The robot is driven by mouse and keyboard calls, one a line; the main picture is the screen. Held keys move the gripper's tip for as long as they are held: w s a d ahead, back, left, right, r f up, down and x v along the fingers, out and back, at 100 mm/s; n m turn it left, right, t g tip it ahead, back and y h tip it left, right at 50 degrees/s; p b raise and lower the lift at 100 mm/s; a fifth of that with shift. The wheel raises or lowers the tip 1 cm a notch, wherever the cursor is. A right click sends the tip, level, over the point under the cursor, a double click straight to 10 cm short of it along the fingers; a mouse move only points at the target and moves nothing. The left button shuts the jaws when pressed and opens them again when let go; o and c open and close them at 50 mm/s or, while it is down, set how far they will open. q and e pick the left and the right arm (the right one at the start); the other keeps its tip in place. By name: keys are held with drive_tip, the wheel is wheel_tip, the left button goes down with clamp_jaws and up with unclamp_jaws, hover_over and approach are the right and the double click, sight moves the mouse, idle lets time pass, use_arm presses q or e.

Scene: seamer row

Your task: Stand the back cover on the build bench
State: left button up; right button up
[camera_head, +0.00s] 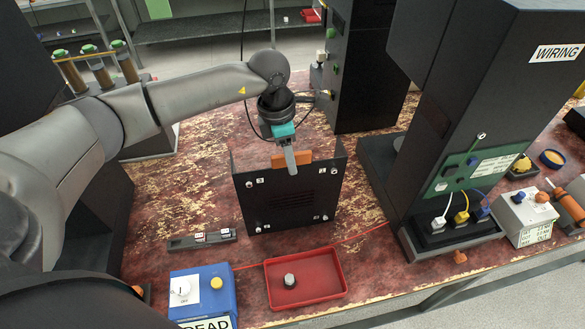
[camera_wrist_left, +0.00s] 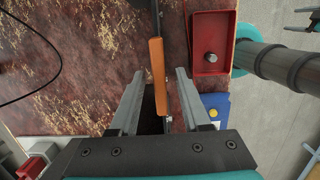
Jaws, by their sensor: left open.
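The back cover (camera_head: 262,211) is a black panel with vent slots, pale screws at its corners and side flanges. It stands upright on the worn red build bench (camera_head: 185,205), its face toward me. An orange grip piece (camera_head: 306,158) sits at its top edge. My left gripper (camera_head: 291,168) is above the cover with its fingers pointing down. In the left wrist view the open fingers (camera_wrist_left: 160,74) lie on either side of the orange grip piece (camera_wrist_left: 157,60), with gaps showing. The cover's lower part is hidden there.
A red tray (camera_head: 341,268) with a grey knob (camera_head: 290,281) and a blue box (camera_head: 205,290) lie in front. A small dark rack (camera_head: 185,243) is left of the cover. A black station marked WIRING (camera_head: 440,130) stands right; another black machine (camera_head: 362,75) stands behind.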

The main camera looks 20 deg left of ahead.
use_arm(q)
drive_tip(key=r, duration=0.5)
drive_tip(key=shift+s+a+r, duration=0.25)
drive_tip(key=shift+a+r, duration=0.1)
drive_tip(key=shift+r, duration=0.05)
idle(1.2)
